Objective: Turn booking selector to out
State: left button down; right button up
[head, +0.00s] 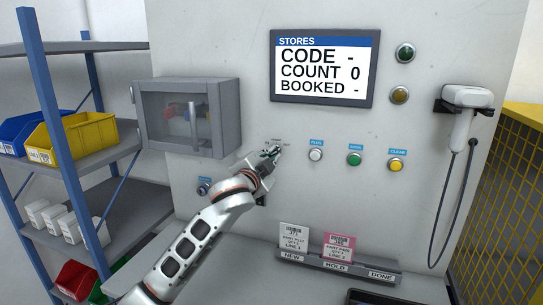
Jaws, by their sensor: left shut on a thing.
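My left gripper (272,152) reaches up to the grey panel from the lower left. It is shut on the booking selector, whose knob is mostly hidden by the fingers, so I cannot tell which way it points. Small lettering shows just above the fingers, too small to read surely. The stores screen (323,69) above reads code "-", count 0 and booked "-". My right gripper is not in view.
White (316,155), green (354,159) and yellow (396,164) buttons sit right of my gripper. A clear-fronted box (222,118) juts out at left. A card rack (335,264) stands below. A corded scanner (463,112) hangs at right.

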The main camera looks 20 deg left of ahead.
pick_arm(q)
jog(key=shift+m, duration=0.7)
jog(key=c, duration=2.1)
grip_release()
jog(key=shift+c, duration=0.2)
jog(key=shift+s, duration=0.1)
jog(key=s, duration=1.2)
jog(key=shift+a, duration=0.2)
